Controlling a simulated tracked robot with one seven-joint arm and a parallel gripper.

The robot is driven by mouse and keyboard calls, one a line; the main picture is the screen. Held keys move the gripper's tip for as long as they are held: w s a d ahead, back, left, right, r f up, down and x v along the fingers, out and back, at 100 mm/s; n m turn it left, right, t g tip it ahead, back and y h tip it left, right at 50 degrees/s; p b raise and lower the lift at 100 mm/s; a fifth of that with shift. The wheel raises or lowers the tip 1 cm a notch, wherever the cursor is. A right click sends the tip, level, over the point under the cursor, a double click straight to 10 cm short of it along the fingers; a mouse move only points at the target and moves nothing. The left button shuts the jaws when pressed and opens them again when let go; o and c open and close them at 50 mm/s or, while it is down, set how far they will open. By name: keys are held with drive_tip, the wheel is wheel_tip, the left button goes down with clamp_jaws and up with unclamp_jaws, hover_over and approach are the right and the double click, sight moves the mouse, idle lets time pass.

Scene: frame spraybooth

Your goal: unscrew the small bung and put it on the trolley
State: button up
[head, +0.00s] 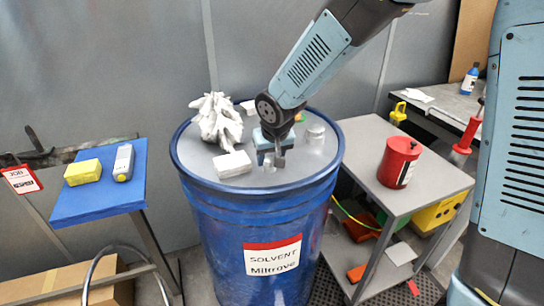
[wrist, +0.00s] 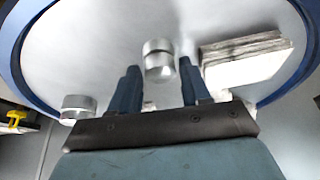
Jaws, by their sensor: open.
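The small bung (wrist: 159,62) is a silver cylinder on the lid of the blue solvent drum (head: 257,225). In the wrist view it shows between the two fingers of my gripper (wrist: 160,68), with a gap on each side. In the head view my gripper (head: 272,158) points down at the drum lid and mostly hides this bung. The gripper is open and holds nothing. A second, wider-looking silver bung (head: 315,133) stands to the right on the lid; the wrist view shows it at the left (wrist: 78,106). The grey trolley (head: 430,184) stands right of the drum.
A white stack (head: 232,165) and a crumpled white rag (head: 217,120) lie on the lid, left of my gripper. A red can (head: 399,162) stands on the trolley top, with bare room around it. A blue side table (head: 100,200) is at left.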

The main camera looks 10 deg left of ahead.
drive_tip(key=shift+a+m+h, duration=0.1)
drive_tip(key=shift+m+h, duration=0.6)
drive_tip(key=shift+m, duration=1.3)
drive_tip(key=shift+c, duration=0.2)
drive_tip(key=c, duration=0.7)
drive_tip(key=shift+o, duration=0.2)
drive_tip(key=shift+n+y, duration=0.8)
drive_tip(key=shift+n, duration=1.5)
drive_tip(key=shift+d+n, duration=0.2)
drive_tip(key=shift+n, duration=0.1)
drive_tip(key=shift+w+n+g+y, duration=0.1)
drive_tip(key=shift+n+g+y, duration=0.25)
drive_tip(key=shift+n, duration=0.65)
drive_tip(key=shift+n+g+y, duration=0.25)
drive_tip(key=shift+n+y, duration=0.2)
drive_tip(key=shift+n, duration=0.55)
drive_tip(key=shift+n, duration=0.3)
